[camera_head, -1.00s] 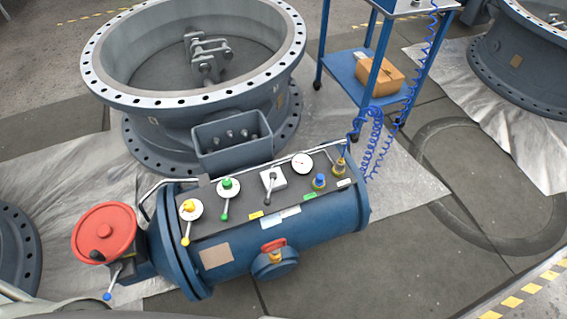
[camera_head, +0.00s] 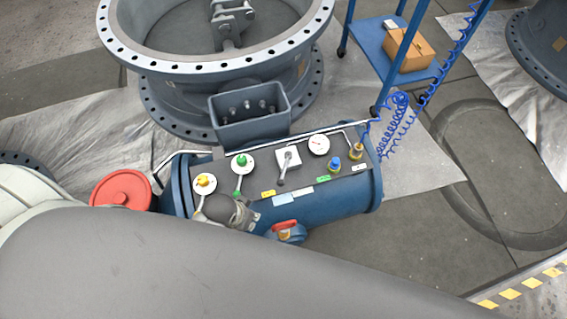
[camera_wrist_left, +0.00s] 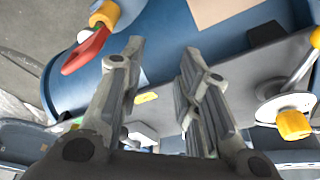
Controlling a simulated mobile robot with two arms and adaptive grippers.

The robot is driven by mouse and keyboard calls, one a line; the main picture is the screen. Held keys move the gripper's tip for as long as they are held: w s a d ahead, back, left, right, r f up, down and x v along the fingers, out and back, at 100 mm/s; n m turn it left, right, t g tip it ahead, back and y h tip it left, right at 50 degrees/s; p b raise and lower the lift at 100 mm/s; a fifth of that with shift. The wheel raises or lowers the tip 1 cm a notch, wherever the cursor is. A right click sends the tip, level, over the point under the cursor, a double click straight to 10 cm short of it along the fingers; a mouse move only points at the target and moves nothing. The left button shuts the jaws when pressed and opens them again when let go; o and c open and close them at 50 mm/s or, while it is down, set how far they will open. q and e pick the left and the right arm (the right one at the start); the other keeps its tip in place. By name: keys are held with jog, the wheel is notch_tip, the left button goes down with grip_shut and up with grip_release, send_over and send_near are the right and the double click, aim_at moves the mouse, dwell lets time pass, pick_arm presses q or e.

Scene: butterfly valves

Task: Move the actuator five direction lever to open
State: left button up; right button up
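The actuator (camera_head: 330,208) is a blue horizontal cylinder with a dark top panel. The panel carries a yellow-knobbed lever (camera_head: 204,183), a green-knobbed lever (camera_head: 241,162) and a grey lever on a white square plate (camera_head: 288,160). No readable label shows which is the five direction lever. My left gripper (camera_head: 250,215) is over the panel's front edge, below the green lever, partly hidden by my arm. In the left wrist view its fingers (camera_wrist_left: 160,75) are apart with nothing held between them. The yellow knob (camera_wrist_left: 293,124) shows right of the fingers. My right gripper is out of view.
A red-handled valve (camera_head: 287,232) sits on the cylinder front, close to my left gripper. A red handwheel (camera_head: 122,190), a gauge (camera_head: 318,145) and a blue knob (camera_head: 333,165) flank the levers. A large flanged valve (camera_head: 170,62) and blue cart (camera_head: 365,68) stand behind.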

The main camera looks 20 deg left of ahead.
pick_arm(q)
jog(key=w+d+r+m+h+p, duration=0.1)
jog(key=w+d+r+h, duration=0.1)
jog(key=w+d+r, duration=0.35)
jog(key=w+d+r+h+p, duration=0.1)
jog(key=w+d+r+h, duration=0.1)
jog(key=d+r, duration=0.6)
jog(key=n+g+y, duration=0.2)
jog(key=n+g, duration=0.1)
jog(key=n, duration=0.1)
send_near(284, 169)
jog(key=x, duration=0.5)
jog(key=b+x, duration=0.1)
jog(key=x, duration=0.2)
jog(key=shift+s+f, duration=0.25)
jog(key=shift+f, duration=0.05)
grip_shut()
